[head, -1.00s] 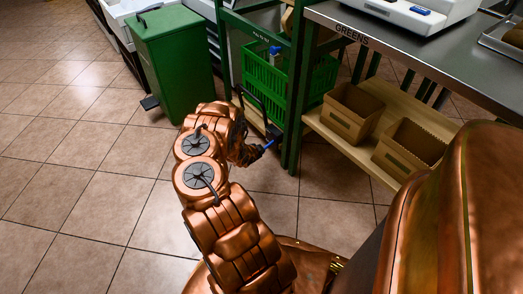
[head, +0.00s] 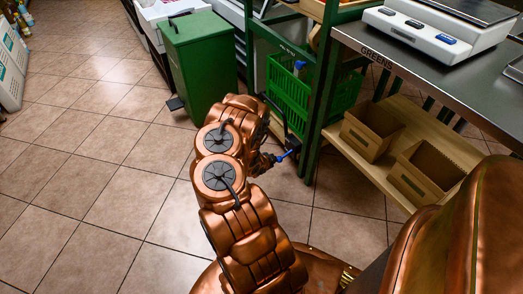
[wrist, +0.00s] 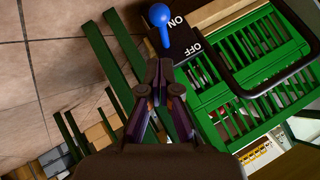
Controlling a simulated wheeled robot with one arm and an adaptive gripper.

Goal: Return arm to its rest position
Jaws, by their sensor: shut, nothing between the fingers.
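My gripper (wrist: 160,66) is shut and empty in the wrist view, its fingertips pressed together. They point toward a black ON/OFF plate (wrist: 180,40) with a blue ball lever (wrist: 160,16); I cannot tell how far apart they are. My copper arm (head: 222,176) reaches forward and bends in the head view, its end low beside the green shelf frame. The fingers are not clear there.
A green basket (head: 287,98) sits close to my arm's end, and shows in the wrist view (wrist: 243,113). A green bin (head: 203,68) stands behind it. A steel counter (head: 400,58) with brown boxes (head: 371,128) below is at right. Open tile floor (head: 100,170) lies at left.

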